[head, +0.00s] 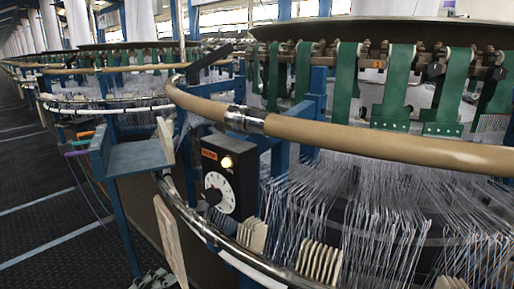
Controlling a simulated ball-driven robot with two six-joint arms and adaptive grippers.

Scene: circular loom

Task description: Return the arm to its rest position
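A grey and black shape at the bottom edge, left of centre, looks like the tip of my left gripper (152,279). It is small and cut off by the frame, so I cannot tell whether it is open or shut. It shows below the blue shelf, beside a pale upright slat. I see nothing held in it. My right gripper is not in view. The circular loom (350,134) fills the right side, with a tan padded rail around it.
A black control box (217,175) with a white dial and lit lamp is on the loom's front. A blue shelf (137,157) on a post stands left of it. White threads and pale slats (318,260) line the lower ring. The dark aisle floor (40,235) at left is clear.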

